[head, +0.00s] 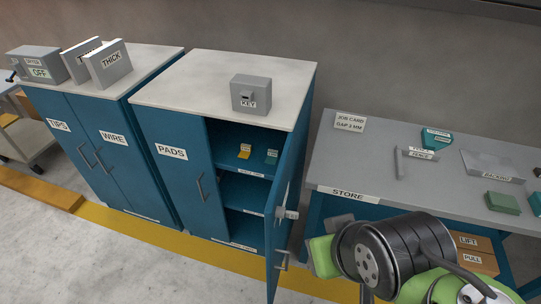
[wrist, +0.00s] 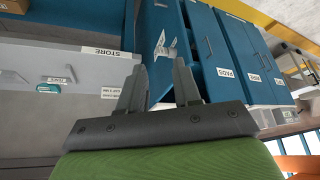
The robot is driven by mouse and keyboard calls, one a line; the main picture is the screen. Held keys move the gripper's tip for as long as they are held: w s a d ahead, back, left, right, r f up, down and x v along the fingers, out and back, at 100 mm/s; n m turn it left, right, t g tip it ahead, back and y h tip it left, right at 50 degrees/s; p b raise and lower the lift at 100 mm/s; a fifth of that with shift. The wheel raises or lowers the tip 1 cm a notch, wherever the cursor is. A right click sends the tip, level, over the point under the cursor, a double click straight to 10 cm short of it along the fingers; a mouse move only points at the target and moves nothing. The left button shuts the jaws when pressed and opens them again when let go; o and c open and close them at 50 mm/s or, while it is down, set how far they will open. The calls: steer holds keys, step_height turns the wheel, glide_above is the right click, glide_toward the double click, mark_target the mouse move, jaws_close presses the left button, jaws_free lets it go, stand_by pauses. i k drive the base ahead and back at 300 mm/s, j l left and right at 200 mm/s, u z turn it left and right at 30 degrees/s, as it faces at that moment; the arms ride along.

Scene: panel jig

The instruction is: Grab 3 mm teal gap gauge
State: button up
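A teal block with a white label (head: 437,138) lies on the grey bench top; its label is too small to read. It also shows in the wrist view at the left (wrist: 48,88). I cannot tell which teal piece is 3 mm. My gripper (wrist: 160,72) is open and empty, its two fingers apart, away from both teal pieces.
The cabinet door (head: 284,218) stands open toward the front. A job card (head: 350,122), a fence piece (head: 421,153), a grey BACKING block (head: 492,166) and a green block (head: 502,203) lie on the bench. A grey KEY box (head: 251,93) sits on the cabinet.

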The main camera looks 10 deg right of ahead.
mark_target(272, 154)
steer(key=j+z, duration=0.1)
steer(key=j, duration=0.4)
steer(key=k+j+z, duration=0.1)
steer(key=j, duration=0.35)
steer(key=k+j+z, duration=0.1)
steer(key=j, duration=0.4)
steer(key=i+j+z, duration=0.1)
steer(key=i+j, duration=0.2)
steer(key=i+j+z, duration=0.15)
steer(key=j, duration=0.35)
steer(key=i+j+z, duration=0.1)
steer(key=i+j, duration=0.25)
steer(key=i+j+z, duration=0.15)
steer(key=i+j, duration=0.25)
steer(key=i, duration=0.5)
